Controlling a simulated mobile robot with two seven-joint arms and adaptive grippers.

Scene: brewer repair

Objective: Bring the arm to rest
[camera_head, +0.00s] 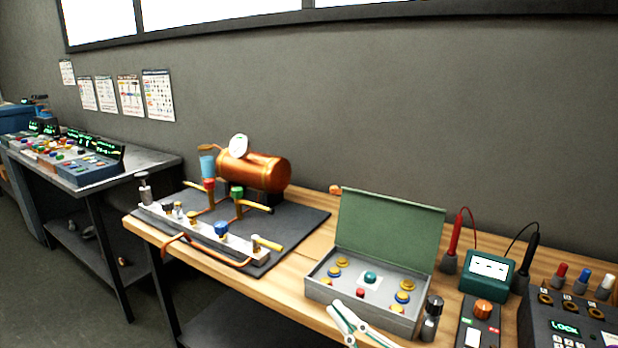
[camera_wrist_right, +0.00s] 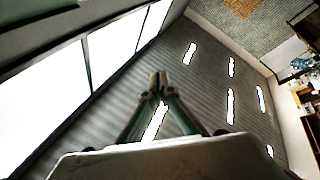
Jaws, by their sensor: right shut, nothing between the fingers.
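My right gripper (camera_head: 350,322) shows at the bottom edge of the head view, pale and partly cut off, in front of the open grey box (camera_head: 320,290). In the right wrist view its two fingers (camera_wrist_right: 159,84) meet at the tips, with nothing between them. That view looks up at the ceiling lights (camera_wrist_right: 231,105) and large bright panels (camera_wrist_right: 115,50), so the gripper points away from the bench. My left gripper is in neither view.
The wooden bench (camera_head: 312,243) carries a copper boiler (camera_head: 262,171) on a dark mat (camera_head: 305,222). The box has a raised green lid (camera_head: 388,235). A teal meter (camera_head: 488,268) and dark control boxes (camera_head: 562,322) crowd the right. A side bench (camera_head: 150,168) stands left.

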